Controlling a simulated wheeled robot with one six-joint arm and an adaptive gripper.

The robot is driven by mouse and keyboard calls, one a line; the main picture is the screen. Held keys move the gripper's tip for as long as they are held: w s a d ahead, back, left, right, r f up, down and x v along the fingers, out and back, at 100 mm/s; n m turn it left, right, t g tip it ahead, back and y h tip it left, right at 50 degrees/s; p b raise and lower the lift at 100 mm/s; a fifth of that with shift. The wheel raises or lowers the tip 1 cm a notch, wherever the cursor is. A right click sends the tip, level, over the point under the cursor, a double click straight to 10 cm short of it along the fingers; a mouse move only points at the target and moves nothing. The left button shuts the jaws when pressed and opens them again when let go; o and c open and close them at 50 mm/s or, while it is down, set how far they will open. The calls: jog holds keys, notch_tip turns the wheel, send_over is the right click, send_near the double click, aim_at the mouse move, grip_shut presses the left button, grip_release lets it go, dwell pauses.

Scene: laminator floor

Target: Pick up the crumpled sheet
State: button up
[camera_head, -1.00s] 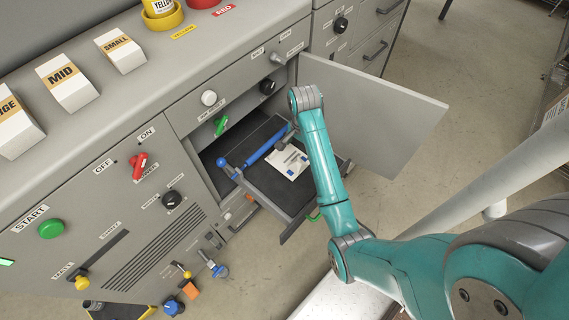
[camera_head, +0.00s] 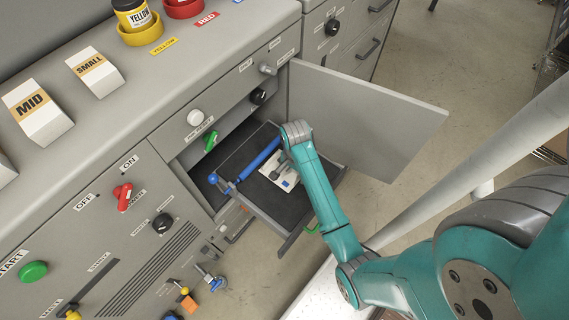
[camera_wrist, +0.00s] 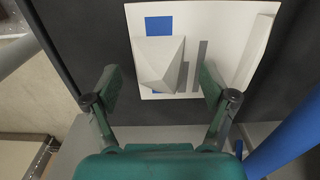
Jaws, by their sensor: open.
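The crumpled sheet (camera_head: 284,181) is white with blue and grey printing and lies on the dark floor of the pulled-out drawer (camera_head: 275,207). My gripper (camera_wrist: 157,88) is open, with one finger on each side of the peak. It looks empty, and I cannot tell whether the fingers touch the sheet. In the head view my gripper (camera_head: 279,172) is small and partly hidden by my arm.
A blue bar (camera_head: 258,157) runs along the drawer's left side and shows at the right in the wrist view (camera_wrist: 290,138). An open grey door (camera_head: 365,125) stands right of the drawer. The panel with knobs is at left.

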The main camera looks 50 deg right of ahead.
jog(key=shift+f, duration=0.4)
jog(key=c, duration=1.1)
